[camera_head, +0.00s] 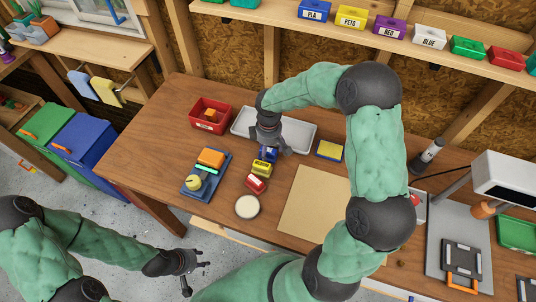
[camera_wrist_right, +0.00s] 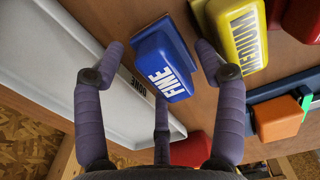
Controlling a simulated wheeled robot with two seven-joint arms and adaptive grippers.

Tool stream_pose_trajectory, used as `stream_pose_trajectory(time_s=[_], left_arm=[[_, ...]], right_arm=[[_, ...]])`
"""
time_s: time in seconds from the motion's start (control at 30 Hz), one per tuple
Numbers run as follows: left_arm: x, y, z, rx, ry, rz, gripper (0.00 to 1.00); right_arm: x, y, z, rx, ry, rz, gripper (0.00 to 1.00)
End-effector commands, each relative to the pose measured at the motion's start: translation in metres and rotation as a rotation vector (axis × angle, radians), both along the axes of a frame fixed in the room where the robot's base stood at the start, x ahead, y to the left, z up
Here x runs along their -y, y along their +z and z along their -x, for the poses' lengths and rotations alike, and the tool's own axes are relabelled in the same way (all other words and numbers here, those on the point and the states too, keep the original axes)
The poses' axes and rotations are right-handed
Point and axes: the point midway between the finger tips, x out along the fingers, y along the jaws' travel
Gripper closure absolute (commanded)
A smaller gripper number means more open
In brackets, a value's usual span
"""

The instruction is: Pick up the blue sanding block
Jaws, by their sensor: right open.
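The blue sanding block (camera_head: 268,154) lies on the wooden workbench and is partly hidden by my right gripper in the head view. In the right wrist view the blue block (camera_wrist_right: 163,72), marked FINE, sits between the spread fingers of my right gripper (camera_wrist_right: 160,50). My right gripper (camera_head: 272,149) is open, just above and around the block. The right finger is close to the block's side; contact is not clear. My left gripper (camera_head: 188,272) is low at the front left, off the bench, with its fingers apart and empty.
A yellow block (camera_head: 261,167) and a red block (camera_head: 255,184) lie in line in front of the blue one. A pale tray (camera_head: 303,135), marked DONE, lies behind. A red bin (camera_head: 210,114) and a blue caddy (camera_head: 192,189) stand left. A brown sheet (camera_head: 315,205) lies right.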

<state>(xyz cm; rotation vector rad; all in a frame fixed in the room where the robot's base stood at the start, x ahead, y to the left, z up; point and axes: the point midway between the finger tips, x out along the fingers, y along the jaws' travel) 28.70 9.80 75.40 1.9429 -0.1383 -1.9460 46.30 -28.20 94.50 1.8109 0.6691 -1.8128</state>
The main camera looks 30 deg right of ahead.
Motion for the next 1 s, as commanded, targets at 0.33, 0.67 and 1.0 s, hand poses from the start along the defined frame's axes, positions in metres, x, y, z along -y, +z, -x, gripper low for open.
stream_pose_trajectory(time_s=[0.33,0.67,1.0], left_arm=[[0.000,0.000,0.000,0.000,0.000,0.000,0.60],[0.000,0.000,0.000,0.000,0.000,0.000,0.60],[0.000,0.003,0.000,0.000,0.000,0.000,0.60]], right_arm=[[0.000,0.000,0.000,0.001,0.000,0.001,0.71],[0.000,0.000,0.000,0.001,0.000,0.001,0.92],[0.000,0.013,-0.001,0.003,0.001,0.002,0.92]])
